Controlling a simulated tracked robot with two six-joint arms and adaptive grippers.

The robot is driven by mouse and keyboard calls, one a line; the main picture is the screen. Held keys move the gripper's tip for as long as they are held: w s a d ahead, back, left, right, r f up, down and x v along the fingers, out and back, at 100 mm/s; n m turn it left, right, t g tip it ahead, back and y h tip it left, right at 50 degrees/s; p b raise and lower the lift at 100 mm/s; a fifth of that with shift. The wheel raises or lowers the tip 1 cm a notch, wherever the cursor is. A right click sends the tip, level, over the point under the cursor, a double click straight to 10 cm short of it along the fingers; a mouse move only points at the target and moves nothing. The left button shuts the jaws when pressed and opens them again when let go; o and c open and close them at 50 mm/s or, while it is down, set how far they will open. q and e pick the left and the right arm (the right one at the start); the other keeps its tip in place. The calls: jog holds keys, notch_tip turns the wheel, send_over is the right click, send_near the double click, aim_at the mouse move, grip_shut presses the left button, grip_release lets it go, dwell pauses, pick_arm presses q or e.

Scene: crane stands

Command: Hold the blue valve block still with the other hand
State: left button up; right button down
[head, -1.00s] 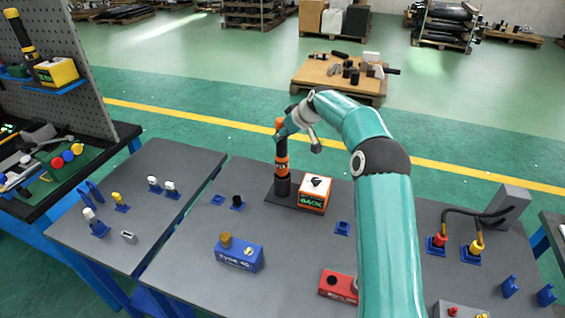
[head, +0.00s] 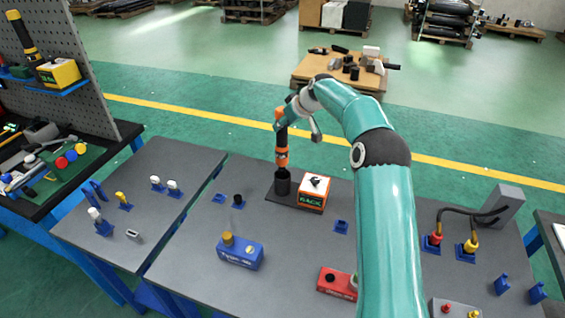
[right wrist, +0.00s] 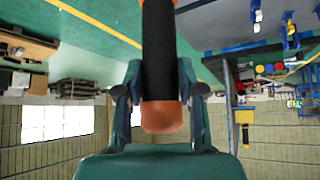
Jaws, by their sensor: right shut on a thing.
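The blue valve block (head: 240,254) stands on the grey table at front centre in the head view, with a brass-coloured cap (head: 227,239) on its top left. No gripper touches it. My right gripper (head: 284,121) is at the back of the table, well behind the block, shut on the handle of an upright orange-and-black tool (head: 282,157). The tool's lower end is at a black round holder (head: 283,183). In the right wrist view the fingers (right wrist: 160,108) sit on both sides of the black handle with its orange end (right wrist: 161,118). My left gripper is not in view.
An orange-and-white box (head: 313,192) stands beside the holder. A red block (head: 335,283) sits right of the blue one, partly behind my right arm. Small blue holders and a hose fixture (head: 470,213) stand around. The table left of the blue block is clear.

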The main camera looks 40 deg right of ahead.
jog(key=shift+r, duration=1.55)
dwell(1.4)
